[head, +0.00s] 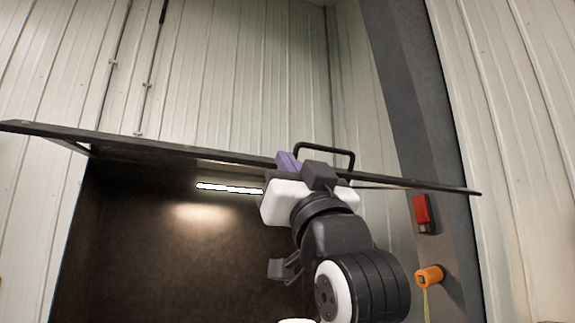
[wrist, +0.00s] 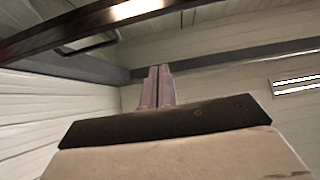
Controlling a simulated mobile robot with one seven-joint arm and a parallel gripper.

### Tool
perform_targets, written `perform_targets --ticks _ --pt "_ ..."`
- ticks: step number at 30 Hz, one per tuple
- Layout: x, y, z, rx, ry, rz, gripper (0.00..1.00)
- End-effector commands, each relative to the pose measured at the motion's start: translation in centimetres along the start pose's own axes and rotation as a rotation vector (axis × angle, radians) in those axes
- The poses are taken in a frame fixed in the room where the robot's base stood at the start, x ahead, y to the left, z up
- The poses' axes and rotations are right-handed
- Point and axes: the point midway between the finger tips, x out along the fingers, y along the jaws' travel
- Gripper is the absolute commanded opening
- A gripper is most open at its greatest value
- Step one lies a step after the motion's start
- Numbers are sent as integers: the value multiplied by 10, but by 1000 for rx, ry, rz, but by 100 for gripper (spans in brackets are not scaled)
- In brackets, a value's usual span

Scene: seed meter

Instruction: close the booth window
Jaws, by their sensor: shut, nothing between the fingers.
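The booth window (head: 170,150) is a thin dark panel swung up and out, nearly level, above a dark booth opening (head: 150,245). A black bar handle (head: 325,149) stands on the panel right of its middle. My gripper (head: 286,160) has its purple fingers up at the panel's edge, just left of the handle. The fingers also show in the wrist view (wrist: 158,86), shut together with nothing between them. In the wrist view a dark bar beside a bright light crosses the upper left, apart from the fingers. My wrist hides part of the panel; I cannot tell whether they touch.
A lit strip (head: 230,188) glows inside the booth. A red box (head: 421,212) and an orange fitting (head: 429,276) are on the grey post (head: 425,120) at the right. Pale ribbed walls (head: 230,70) stand behind. The space above the panel looks clear.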

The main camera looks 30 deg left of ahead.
Motion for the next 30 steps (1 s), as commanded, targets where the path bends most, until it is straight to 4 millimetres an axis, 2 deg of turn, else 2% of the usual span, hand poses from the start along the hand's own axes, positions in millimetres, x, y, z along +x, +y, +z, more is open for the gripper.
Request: perform_targets --ticks 14,15,21,30 --pt "102 -1 -4 1 0 -1 0" --pt "94 0 8 1 -2 0 0" --pt "84 0 28 -1 0 1 0" --pt "79 -1 38 -1 1 0 0"
